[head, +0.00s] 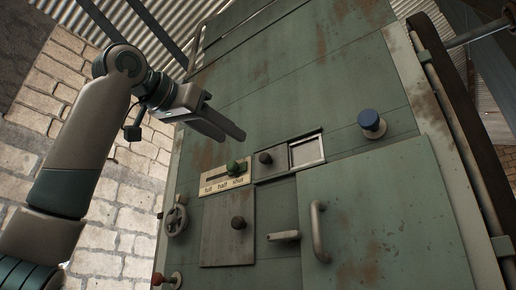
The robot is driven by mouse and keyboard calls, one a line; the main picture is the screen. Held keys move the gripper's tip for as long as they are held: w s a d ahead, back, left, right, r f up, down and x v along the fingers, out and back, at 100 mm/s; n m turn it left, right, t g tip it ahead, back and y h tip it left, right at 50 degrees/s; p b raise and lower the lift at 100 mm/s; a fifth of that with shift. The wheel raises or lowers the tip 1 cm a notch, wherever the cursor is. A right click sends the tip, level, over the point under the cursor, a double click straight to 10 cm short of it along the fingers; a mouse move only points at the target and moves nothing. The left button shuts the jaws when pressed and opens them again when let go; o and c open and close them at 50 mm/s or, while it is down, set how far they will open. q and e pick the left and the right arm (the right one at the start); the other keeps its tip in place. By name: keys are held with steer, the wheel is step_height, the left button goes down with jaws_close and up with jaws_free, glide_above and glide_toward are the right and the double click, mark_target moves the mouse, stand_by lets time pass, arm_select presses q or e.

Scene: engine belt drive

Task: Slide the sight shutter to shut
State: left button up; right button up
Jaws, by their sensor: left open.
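On the green metal cabinet (265,80) there is a small framed track with a sliding plate bearing a dark round knob (265,158), which looks like the sight shutter. The plate sits at the left of the track. A pale window (307,151) at the right of the track is uncovered. My left gripper (233,135) is open and empty, up and to the left of the knob, its fingers pointing down and right. It appears apart from the panel. My right gripper is not in view.
Below are a handwheel (176,220), a plate with a dark knob (228,245) and a door handle (318,232). A blue knob (371,124) juts out right of the window.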

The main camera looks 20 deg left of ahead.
mark_target(263, 156)
arm_select(q)
steer(key=p+x, duration=0.5)
steer(key=x, duration=0.7)
steer(key=shift+w, duration=0.15)
steer(key=shift+d+f, duration=0.1)
steer(key=shift+c, duration=0.2)
jaws_close()
